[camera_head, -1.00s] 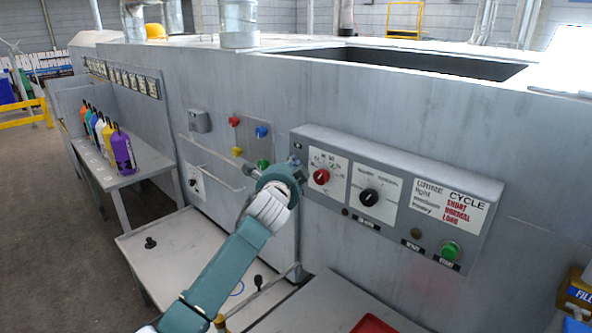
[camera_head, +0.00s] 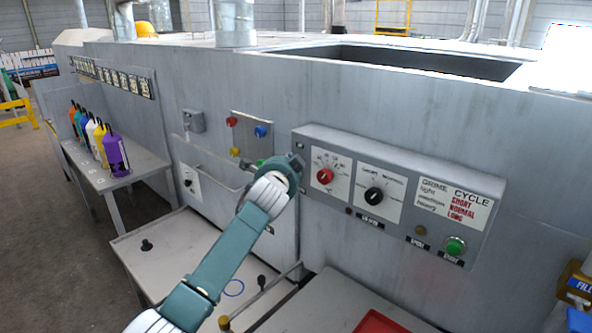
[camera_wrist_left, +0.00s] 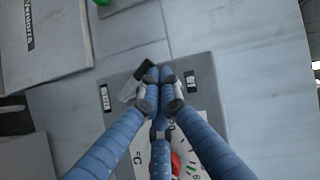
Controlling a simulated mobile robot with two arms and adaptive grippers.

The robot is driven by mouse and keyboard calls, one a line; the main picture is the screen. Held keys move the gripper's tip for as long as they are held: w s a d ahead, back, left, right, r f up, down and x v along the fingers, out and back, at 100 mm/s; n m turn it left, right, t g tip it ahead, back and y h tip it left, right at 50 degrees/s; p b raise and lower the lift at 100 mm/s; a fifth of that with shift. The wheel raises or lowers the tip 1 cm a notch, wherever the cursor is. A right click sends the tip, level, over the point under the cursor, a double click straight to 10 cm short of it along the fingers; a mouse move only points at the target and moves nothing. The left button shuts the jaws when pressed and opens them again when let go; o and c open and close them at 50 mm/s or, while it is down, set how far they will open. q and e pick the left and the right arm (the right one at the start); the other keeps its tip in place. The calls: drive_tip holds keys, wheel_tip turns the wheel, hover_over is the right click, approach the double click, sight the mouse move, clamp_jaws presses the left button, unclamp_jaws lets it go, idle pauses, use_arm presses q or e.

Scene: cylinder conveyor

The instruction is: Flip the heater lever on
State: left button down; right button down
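The heater lever is not clear in the head view, where my left gripper (camera_head: 298,163) covers the left end of the grey control panel (camera_head: 408,222). In the left wrist view, a small light grey piece (camera_wrist_left: 129,90), possibly the lever, lies on the panel between two small labels, just left of my fingertips. The lever's position cannot be read. My right gripper is not in view.
The panel carries a red knob (camera_head: 325,176), a black knob (camera_head: 373,195) and a green button (camera_head: 455,245). Coloured knobs (camera_head: 261,131) sit on a plate left of the panel. Several bottles (camera_head: 116,155) stand on a side shelf. A red tray (camera_head: 382,322) lies below.

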use_arm(q)
drive_tip(key=shift+w+a+f, duration=0.25)
drive_tip(key=shift+w+a, duration=0.35)
drive_tip(key=shift+w+a+f, duration=0.25)
drive_tip(key=shift+w+a, duration=0.35)
drive_tip(key=shift+w+a+f+p, duration=0.15)
drive_tip(key=shift+f+p, duration=0.15)
drive_tip(key=shift+p, duration=0.2)
idle(0.9)
drive_tip(key=shift+r, duration=0.1)
idle(0.3)
